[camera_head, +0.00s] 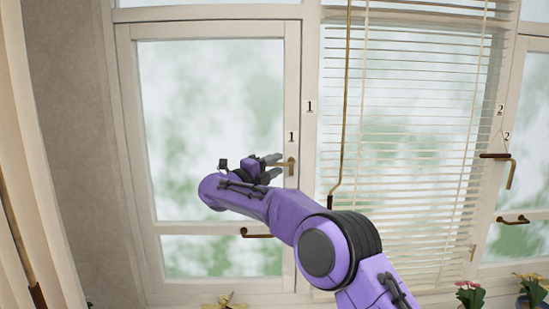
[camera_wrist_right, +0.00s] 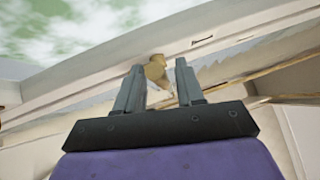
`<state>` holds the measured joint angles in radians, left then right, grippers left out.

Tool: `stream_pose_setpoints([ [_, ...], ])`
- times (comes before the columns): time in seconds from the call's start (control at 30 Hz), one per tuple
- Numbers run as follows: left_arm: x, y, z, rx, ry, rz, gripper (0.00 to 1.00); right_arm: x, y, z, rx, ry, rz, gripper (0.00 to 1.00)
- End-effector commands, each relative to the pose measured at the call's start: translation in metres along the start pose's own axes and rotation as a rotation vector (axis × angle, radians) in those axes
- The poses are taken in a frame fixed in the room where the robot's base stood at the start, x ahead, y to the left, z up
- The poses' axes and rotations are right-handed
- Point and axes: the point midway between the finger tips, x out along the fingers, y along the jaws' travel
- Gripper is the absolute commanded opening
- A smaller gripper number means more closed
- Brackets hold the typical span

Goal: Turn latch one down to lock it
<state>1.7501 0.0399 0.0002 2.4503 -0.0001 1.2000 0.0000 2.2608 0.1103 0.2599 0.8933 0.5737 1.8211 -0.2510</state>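Latch one, a small brass latch (camera_head: 290,165), sits on the white window frame below a label "1". My right gripper (camera_head: 279,163) reaches it from the left, with its dark fingers pointing at the latch. In the right wrist view the two grey fingers (camera_wrist_right: 159,70) stand apart. The brass latch (camera_wrist_right: 156,72) shows between and just beyond their tips, and I cannot tell whether they touch it. The latch's handle is partly hidden by the gripper in the head view. My left gripper is not in view.
A brass handle (camera_head: 257,234) is low on the same window. Blinds (camera_head: 420,130) with a hanging rod (camera_head: 343,120) are to the right. Another window with a latch (camera_head: 511,173) labelled "2" is at far right. Potted flowers (camera_head: 470,295) stand along the bottom.

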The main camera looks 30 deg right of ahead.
Motion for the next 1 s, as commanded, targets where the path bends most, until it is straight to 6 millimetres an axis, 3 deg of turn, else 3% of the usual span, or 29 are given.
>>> stream_pose_setpoints([
  [0.33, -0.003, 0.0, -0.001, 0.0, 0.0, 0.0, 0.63, 0.006, 0.001, 0.002, 0.001, -0.003, 0.0, 0.38],
  [0.43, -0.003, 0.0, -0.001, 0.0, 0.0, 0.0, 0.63, 0.006, 0.001, 0.002, 0.001, -0.003, 0.0, 0.05],
  [0.47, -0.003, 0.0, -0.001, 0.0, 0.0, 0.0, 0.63, 0.006, 0.0, 0.002, 0.001, -0.003, 0.0, 0.0],
  [0.77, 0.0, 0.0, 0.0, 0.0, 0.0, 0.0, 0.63, 0.006, 0.002, 0.001, -0.008, -0.006, -0.01, 0.0],
  [1.0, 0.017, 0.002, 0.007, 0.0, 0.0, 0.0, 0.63, 0.004, 0.011, 0.0, -0.076, -0.027, -0.079, 0.0],
])
